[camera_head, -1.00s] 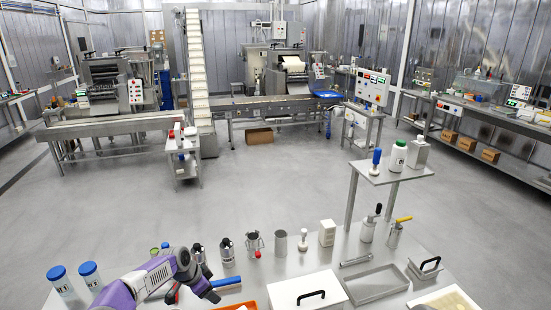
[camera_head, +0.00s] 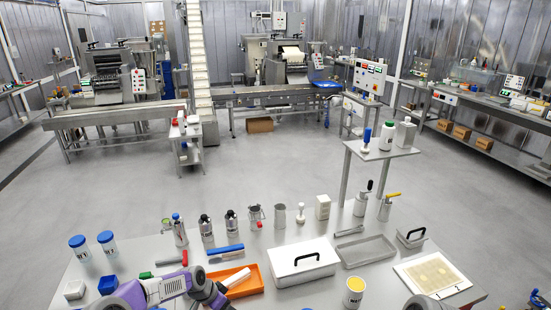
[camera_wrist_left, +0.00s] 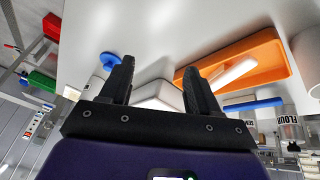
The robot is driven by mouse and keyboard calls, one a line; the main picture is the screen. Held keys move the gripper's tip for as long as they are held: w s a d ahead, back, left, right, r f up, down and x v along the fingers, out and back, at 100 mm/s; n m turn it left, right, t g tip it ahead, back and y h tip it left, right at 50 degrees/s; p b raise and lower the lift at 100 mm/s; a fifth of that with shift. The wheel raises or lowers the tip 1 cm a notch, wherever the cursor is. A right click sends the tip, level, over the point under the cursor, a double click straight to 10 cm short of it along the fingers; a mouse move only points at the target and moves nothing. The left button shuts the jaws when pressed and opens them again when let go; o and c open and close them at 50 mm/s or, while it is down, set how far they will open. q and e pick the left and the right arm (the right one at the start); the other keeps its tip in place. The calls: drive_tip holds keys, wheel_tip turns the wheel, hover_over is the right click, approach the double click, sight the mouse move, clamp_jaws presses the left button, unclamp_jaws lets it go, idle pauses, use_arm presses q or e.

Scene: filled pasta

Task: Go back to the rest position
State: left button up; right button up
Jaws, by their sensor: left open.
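My left gripper (camera_head: 216,297) is low in the head view, at the near edge of the steel table (camera_head: 300,235), with its purple arm coming in from the left. In the left wrist view its two dark fingers (camera_wrist_left: 160,82) stand apart with nothing held between them. A white block shows behind the fingers there, apparently beyond them. The orange tray (camera_head: 246,283) with a white item in it lies just beyond the gripper and also shows in the left wrist view (camera_wrist_left: 278,57). My right gripper cannot be made out; only a dark part shows at the bottom edge.
Blue-lidded jars (camera_head: 78,248) stand at the table's left. Several metal canisters (camera_head: 206,229) line the far edge. A white lidded box (camera_head: 302,262), a grey tray (camera_head: 367,250) and a yellow-topped jar (camera_head: 354,292) are to the right. Open floor lies beyond the table.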

use_arm(q)
drive_tip(key=s+d+f+n+g, duration=0.1)
drive_tip(key=s+d+f+n, duration=0.3)
drive_tip(key=s, duration=0.5)
drive_tip(key=s+d+f+n, duration=0.25)
drive_tip(key=s+f, duration=0.35)
drive_tip(key=s, duration=0.3)
drive_tip(key=s+f+n, duration=0.2)
drive_tip(key=s+n, duration=0.3)
drive_tip(key=s, duration=0.9)
wheel_tip(320, 180, down, 10)
drive_tip(key=b, duration=1)
drive_tip(key=shift+f+g, duration=0.15)
drive_tip(key=shift+g, duration=0.15)
use_arm(e)
wheel_tip(320, 180, down, 10)
drive_tip(key=shift+s, duration=0.45)
